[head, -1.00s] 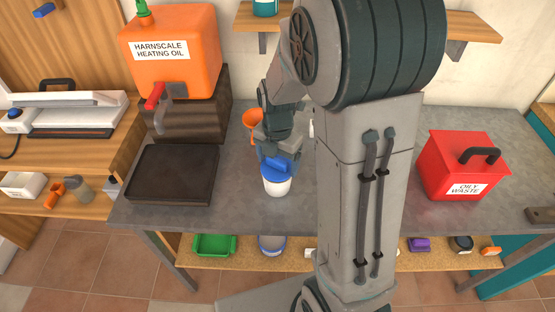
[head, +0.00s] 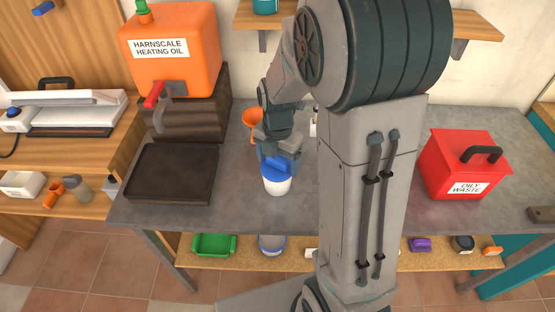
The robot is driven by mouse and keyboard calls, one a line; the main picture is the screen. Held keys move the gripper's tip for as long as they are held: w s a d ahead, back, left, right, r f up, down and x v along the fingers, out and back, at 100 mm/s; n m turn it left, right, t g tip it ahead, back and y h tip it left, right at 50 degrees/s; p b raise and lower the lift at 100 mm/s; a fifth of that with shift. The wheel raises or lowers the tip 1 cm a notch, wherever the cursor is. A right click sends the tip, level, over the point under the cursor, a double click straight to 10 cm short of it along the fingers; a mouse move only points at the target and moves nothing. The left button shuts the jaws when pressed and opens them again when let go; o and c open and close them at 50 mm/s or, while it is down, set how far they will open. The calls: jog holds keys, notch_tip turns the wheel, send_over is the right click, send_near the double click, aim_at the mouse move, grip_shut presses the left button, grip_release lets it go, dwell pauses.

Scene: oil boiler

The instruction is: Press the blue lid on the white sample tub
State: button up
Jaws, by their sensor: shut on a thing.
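The white sample tub (head: 277,187) stands upright on the grey workbench, in the middle of the head view. The blue lid (head: 276,169) is at the tub's mouth, and the upper part of it is partly hidden by my gripper. My gripper (head: 277,158) points down from above and behind the tub and is shut on the blue lid. I cannot tell from this view whether the lid is seated all the way round.
A dark tray (head: 172,173) lies left of the tub, with the orange heating oil container (head: 172,50) on a block behind it. An orange funnel (head: 251,117) is behind my gripper. A red oily waste bin (head: 464,165) stands right. Bench in front of the tub is clear.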

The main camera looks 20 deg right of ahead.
dwell(0.3)
jog(key=o, duration=0.9)
jog(key=shift+r, duration=0.1)
jog(key=shift+r+p, duration=2.5)
jog(key=shift+r, duration=0.9)
grip_shut()
